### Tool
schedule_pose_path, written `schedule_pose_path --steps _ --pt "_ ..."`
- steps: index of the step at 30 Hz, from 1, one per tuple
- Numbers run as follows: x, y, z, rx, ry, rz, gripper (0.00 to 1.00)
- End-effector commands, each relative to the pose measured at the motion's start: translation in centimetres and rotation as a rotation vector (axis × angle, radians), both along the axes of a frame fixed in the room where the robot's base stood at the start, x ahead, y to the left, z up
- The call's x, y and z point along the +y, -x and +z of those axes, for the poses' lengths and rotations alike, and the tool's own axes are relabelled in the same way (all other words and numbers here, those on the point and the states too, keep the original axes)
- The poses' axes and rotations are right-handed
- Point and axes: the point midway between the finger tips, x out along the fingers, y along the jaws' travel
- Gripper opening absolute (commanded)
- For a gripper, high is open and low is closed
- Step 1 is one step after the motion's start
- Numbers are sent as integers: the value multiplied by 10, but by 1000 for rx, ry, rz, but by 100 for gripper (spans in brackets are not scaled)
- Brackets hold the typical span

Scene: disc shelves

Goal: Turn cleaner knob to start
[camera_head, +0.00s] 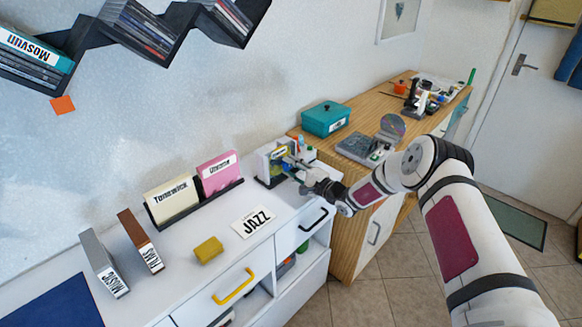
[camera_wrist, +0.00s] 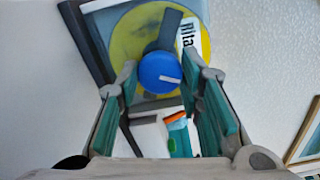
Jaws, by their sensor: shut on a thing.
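The disc cleaner (camera_head: 263,168) stands at the right end of the white cabinet top. In the wrist view a yellow disc (camera_wrist: 128,38) with a "Rita" label sits in its dark frame, and a blue knob (camera_wrist: 157,72) with a white mark pointing right is in front of the disc. My gripper (camera_head: 296,165) reaches the cleaner from the right. In the wrist view my gripper (camera_wrist: 160,80) has its two fingers at either side of the knob and is shut on it.
A small bottle with an orange top (camera_wrist: 175,118) is close below the knob. A teal box (camera_head: 326,118) and a grey player (camera_head: 362,148) stand on the wooden counter behind. A yellow sponge (camera_head: 208,249), a JAZZ card (camera_head: 252,221) and disc holders (camera_head: 160,198) lie left.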

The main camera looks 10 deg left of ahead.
Motion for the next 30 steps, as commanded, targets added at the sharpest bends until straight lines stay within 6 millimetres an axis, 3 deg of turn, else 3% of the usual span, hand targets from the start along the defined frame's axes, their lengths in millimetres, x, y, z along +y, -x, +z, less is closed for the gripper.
schedule_pose_path --steps 15,30 --pt "1 2 1 -310 240 1 6" --pt "1 1 -1 -395 309 2 6"
